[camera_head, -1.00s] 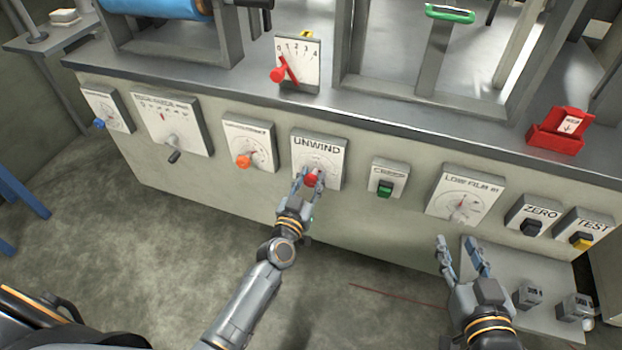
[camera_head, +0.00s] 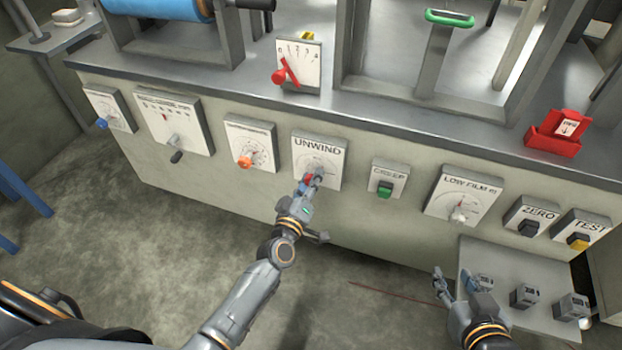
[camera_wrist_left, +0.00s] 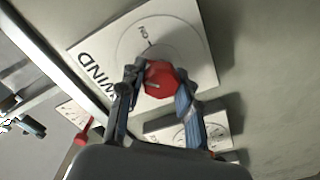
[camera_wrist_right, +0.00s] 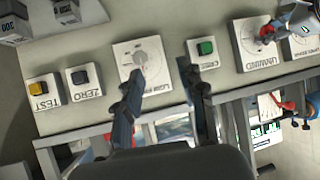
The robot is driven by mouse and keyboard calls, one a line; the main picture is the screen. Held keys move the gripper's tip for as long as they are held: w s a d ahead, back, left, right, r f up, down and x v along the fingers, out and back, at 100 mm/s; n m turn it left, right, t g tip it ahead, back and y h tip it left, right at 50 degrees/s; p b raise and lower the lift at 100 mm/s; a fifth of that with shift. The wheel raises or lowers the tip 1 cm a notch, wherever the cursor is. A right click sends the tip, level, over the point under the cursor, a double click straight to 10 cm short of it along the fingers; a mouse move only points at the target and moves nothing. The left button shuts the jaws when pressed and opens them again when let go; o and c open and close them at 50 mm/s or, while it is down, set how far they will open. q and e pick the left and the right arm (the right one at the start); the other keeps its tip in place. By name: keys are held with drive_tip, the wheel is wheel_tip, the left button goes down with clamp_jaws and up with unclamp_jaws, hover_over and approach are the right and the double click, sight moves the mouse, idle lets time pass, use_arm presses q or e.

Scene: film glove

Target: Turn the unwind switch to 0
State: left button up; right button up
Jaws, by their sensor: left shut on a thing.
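The UNWIND panel (camera_head: 319,157) is a white plate on the machine's front, with a dial ring and a red knob. My left gripper (camera_head: 311,182) is at this knob and shut on it. In the left wrist view the red knob (camera_wrist_left: 163,78) sits between the two fingers of my left gripper (camera_wrist_left: 162,88). A mark on the dial (camera_wrist_left: 145,35) shows beyond the knob; the rest of the scale is partly hidden. My right gripper (camera_head: 452,283) is open and empty, low at the right, away from the panels. It also shows open in the right wrist view (camera_wrist_right: 160,80).
An orange-knob panel (camera_head: 250,147) is left of UNWIND and a green-switch panel (camera_head: 388,180) is right of it. The LOW FILM panel (camera_head: 463,195), ZERO (camera_head: 531,217) and TEST (camera_head: 582,232) lie further right. A low shelf (camera_head: 500,262) holds several grey blocks.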

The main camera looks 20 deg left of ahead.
use_arm(q)
drive_tip(key=n, duration=0.3)
drive_tip(key=shift+n, duration=0.8)
drive_tip(key=shift+a+f+n+b, duration=0.1)
drive_tip(key=shift+n+b, duration=0.2)
drive_tip(key=shift+n, duration=1.7)
use_arm(e)
drive_tip(key=shift+w+a+r+t+y, duration=0.2)
drive_tip(key=shift+w+r+t, duration=0.25)
drive_tip(key=shift+r, duration=0.2)
drive_tip(key=shift+w+a+r+t+y, duration=0.1)
drive_tip(key=shift+w+a+r+t, duration=0.1)
drive_tip(key=shift+w+r+t, duration=0.3)
drive_tip(key=shift+w+a+r+t+y, duration=0.1)
drive_tip(key=shift+w+a+r+t, duration=0.2)
drive_tip(key=shift+r, duration=0.55)
use_arm(q)
drive_tip(key=o, duration=1.2)
